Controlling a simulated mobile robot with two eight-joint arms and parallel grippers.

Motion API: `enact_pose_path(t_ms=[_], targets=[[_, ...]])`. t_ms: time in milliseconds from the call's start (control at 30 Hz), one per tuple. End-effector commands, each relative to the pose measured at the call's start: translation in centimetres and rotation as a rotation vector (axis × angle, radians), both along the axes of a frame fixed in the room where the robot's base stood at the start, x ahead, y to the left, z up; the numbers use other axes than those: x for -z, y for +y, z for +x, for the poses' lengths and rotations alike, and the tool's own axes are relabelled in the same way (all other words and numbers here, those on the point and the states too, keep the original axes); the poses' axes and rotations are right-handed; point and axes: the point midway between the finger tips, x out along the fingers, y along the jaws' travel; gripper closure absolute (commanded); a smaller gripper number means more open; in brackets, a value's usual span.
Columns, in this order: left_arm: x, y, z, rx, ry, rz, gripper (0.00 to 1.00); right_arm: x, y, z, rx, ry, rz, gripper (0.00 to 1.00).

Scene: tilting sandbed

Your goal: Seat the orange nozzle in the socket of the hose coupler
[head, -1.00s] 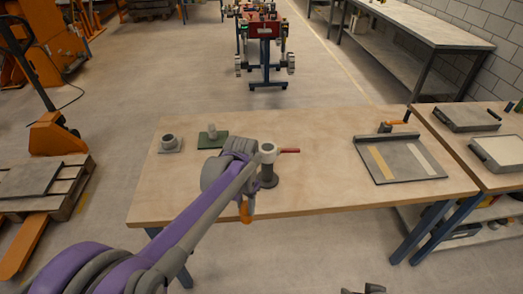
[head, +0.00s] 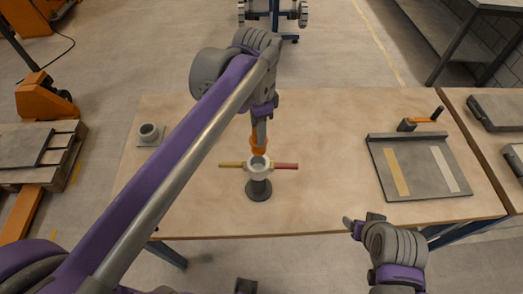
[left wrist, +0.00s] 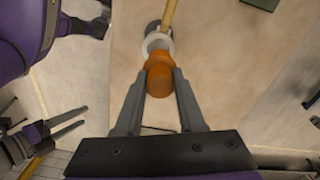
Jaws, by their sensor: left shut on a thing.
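The hose coupler (head: 268,174) stands upright on a dark round-footed post, with a pale ring and a yellow and a red handle sticking out sideways. My left gripper (head: 260,137) points down above it, shut on the orange nozzle (head: 258,150). The nozzle's lower end overlaps the ring's far side. In the left wrist view the nozzle (left wrist: 159,78) sits between the fingers, in line with the pale ring (left wrist: 153,41). I cannot tell whether it touches or enters the socket. My right gripper (head: 358,225) is near the table's front edge, apparently open and empty.
A grey collar on a plate (head: 149,133) stands at the table's left. A grey tray with two strips (head: 419,168) and an orange-handled clamp (head: 422,120) are at the right. The wooden table (head: 325,130) is clear between coupler and tray.

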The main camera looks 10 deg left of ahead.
Motion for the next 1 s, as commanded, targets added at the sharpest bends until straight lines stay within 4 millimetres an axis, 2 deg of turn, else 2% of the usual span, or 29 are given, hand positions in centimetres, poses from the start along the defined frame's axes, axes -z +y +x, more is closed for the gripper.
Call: enact_pose_path(t_ms=[33,133,367,533,633,1000], targets=[[1.2,0.0,-0.1,0.0,0.001,0.0,1.0,0.2,0.0,-0.1,0.0,0.002,0.0,0.32],[3.0,0.0,0.0,0.0,0.001,-0.001,1.0,0.3,0.0,-0.2,0.0,0.003,0.0,0.32],[5.4,0.0,0.0,-0.001,0.0,0.0,1.0,0.4,0.0,-0.2,0.0,0.003,0.0,0.32],[8.0,0.0,0.0,-0.001,0.0,0.0,1.0,0.5,0.0,-0.3,0.0,0.005,0.0,0.32],[8.7,0.0,0.0,-0.001,0.0,0.0,1.0,0.6,0.0,-0.3,0.0,0.005,0.0,0.32],[9.1,0.0,0.0,-0.002,0.001,-0.001,1.0,0.9,0.0,-0.4,0.0,0.008,0.0,0.32]])
